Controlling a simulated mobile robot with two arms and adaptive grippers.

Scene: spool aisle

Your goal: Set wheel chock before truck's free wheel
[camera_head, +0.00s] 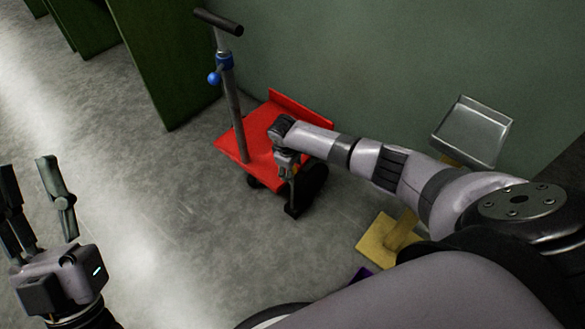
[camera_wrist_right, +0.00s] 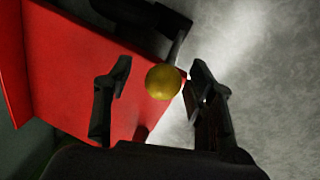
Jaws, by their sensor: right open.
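The truck is a red flat cart (camera_head: 262,135) with an upright grey pole, on the floor by the green wall. A black wheel (camera_head: 313,180) shows under its right end. My right gripper (camera_head: 291,205) is low beside that wheel. In the right wrist view the right gripper (camera_wrist_right: 160,85) is open, with a yellow ball (camera_wrist_right: 163,82) showing between its fingers, over the red cart's edge (camera_wrist_right: 75,75). Whether the ball is the chock's knob cannot be told; no chock body shows clearly. My left gripper (camera_head: 40,195) is open and empty at the far left.
A silver tray (camera_head: 472,131) stands on a yellow-based post (camera_head: 384,243) at the right. A purple thing (camera_head: 362,273) is partly hidden by my arm. Dark green panels (camera_head: 155,55) stand at the upper left. The floor left of the cart is clear.

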